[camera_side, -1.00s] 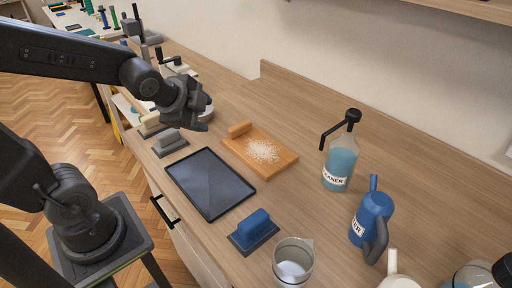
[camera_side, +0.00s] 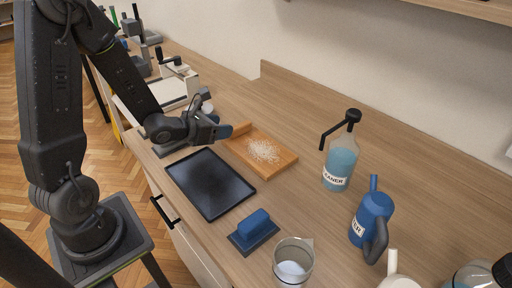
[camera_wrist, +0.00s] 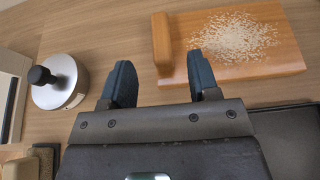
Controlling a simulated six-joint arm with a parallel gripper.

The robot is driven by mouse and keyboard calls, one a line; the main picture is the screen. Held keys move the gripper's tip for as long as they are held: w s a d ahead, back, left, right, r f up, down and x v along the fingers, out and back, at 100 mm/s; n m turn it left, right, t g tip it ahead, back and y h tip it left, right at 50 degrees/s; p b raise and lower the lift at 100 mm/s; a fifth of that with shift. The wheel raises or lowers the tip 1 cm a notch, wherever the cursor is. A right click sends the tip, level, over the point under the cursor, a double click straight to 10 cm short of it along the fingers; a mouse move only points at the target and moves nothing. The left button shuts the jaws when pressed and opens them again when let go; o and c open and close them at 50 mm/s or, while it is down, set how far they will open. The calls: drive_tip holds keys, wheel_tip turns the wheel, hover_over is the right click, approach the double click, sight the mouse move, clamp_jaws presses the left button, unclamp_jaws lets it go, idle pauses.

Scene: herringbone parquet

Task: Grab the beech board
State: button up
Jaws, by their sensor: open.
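The beech board (camera_side: 281,161) lies flat on the wooden counter, orange-brown, with a raised block handle along its left end and a heap of white grains on top. In the wrist view the board (camera_wrist: 285,62) is at the top right, its block handle (camera_wrist: 162,42) just beyond my fingers. My gripper (camera_side: 228,131) is open and empty, its fingertips close to the handle end of the board in the side view. In the wrist view my gripper (camera_wrist: 160,80) has its two dark fingers apart, short of the handle. I cannot tell whether they touch the board.
A black tray (camera_side: 209,184) lies in front of the board. A blue-handled block (camera_side: 254,230), a glass beaker (camera_side: 293,263), a cleaner pump bottle (camera_side: 340,163) and a blue bottle (camera_side: 371,218) stand to the right. A round metal weight (camera_wrist: 61,82) stands left of my gripper.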

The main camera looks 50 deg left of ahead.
sight(240, 125)
drive_tip(key=x, duration=0.7)
drive_tip(key=shift+c, duration=0.3)
clamp_jaws()
